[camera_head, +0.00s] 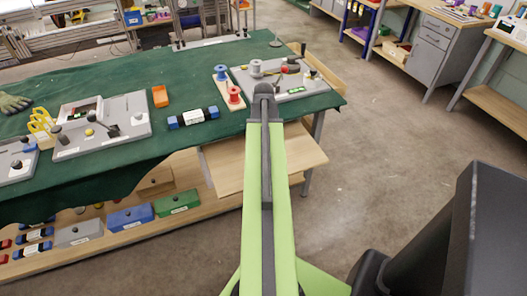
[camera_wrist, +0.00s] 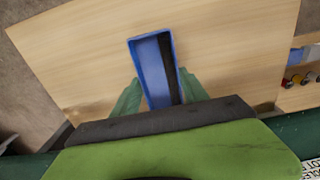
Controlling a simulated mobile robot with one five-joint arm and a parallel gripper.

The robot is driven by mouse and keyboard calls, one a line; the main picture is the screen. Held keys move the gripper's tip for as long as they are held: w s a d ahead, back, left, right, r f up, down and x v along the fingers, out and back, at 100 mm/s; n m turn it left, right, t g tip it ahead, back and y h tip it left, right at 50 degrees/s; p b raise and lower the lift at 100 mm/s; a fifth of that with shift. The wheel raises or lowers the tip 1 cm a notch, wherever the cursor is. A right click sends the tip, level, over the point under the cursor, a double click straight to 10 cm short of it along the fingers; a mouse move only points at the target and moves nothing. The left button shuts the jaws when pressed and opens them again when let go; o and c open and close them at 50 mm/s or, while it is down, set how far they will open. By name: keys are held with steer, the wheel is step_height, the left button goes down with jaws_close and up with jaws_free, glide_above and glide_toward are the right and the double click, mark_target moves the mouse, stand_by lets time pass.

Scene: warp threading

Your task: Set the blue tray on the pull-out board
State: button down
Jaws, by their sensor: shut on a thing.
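The blue tray (camera_wrist: 150,68) is a narrow, open rectangular tray, seen from above in the wrist view. My gripper (camera_wrist: 158,92) has its green fingers on either side of the tray and is shut on it. Behind the tray is the bare pale wood of the pull-out board (camera_wrist: 235,50). I cannot tell whether the tray touches the board or hangs above it. In the head view the board (camera_head: 225,172) sticks out below the green-covered table edge. My arm hides its middle there, along with the gripper and the tray.
The green-covered table (camera_head: 130,80) holds grey fixture plates (camera_head: 110,130), an orange block (camera_head: 160,96) and red and blue spools (camera_head: 235,95). A lower shelf holds grey, blue (camera_head: 130,217) and green (camera_head: 178,202) boxes.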

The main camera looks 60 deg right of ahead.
steer(key=shift+f, duration=0.5)
steer(key=c, duration=0.6)
jaws_free()
steer(key=shift+s, duration=0.1)
step_height(320, 180, up, 12)
steer(key=p, duration=1.2)
steer(key=shift+r, duration=0.2)
